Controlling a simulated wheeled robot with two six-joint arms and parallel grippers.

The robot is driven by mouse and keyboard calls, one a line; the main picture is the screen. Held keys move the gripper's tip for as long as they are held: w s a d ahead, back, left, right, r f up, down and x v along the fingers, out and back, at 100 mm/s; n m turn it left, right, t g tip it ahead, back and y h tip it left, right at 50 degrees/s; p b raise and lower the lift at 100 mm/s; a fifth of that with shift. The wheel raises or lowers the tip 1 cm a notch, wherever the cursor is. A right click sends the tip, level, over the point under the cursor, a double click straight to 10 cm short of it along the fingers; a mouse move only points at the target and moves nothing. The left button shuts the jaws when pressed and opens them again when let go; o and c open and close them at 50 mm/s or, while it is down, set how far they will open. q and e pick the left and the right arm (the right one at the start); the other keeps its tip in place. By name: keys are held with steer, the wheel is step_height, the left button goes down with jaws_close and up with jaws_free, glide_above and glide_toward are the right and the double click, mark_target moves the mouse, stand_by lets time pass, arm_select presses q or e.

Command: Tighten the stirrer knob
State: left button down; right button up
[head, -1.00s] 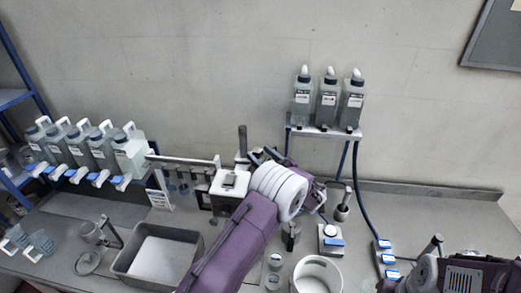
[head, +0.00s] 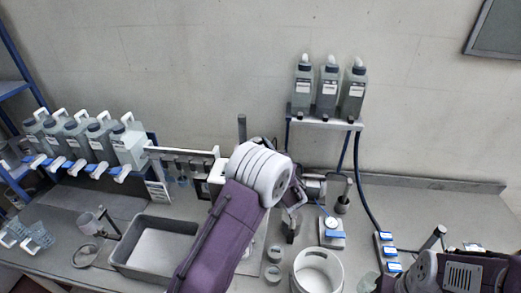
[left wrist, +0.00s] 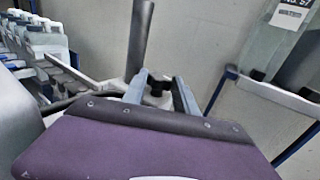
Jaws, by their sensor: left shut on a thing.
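In the left wrist view my left gripper (left wrist: 161,80) has its two grey fingers on either side of a small dark knob (left wrist: 157,91), which I take for the stirrer knob. The gripper is shut on it. A dark upright post (left wrist: 141,38) stands just behind and to the left; its top also shows in the head view (head: 242,128). In the head view my purple left arm and its white wrist hide the knob, the fingers and most of the stirrer. My right arm shows at the lower right, but I cannot make out its gripper.
A grey tray (head: 122,256) lies left of my arm, and a white round pot (head: 318,257) stands to its right. A dial device (head: 332,232) is behind the pot. Bottles stand on the left rack and on a raised back shelf (head: 326,123).

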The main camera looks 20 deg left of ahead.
stand_by(0.3)
arm_select(q)
steer(key=c, duration=1)
jaws_free()
steer(key=shift+o, duration=0.2)
steer(key=shift+s, duration=0.1)
steer(key=b+v, duration=0.4)
steer(key=v, duration=0.5)
steer(key=shift+a, duration=0.1)
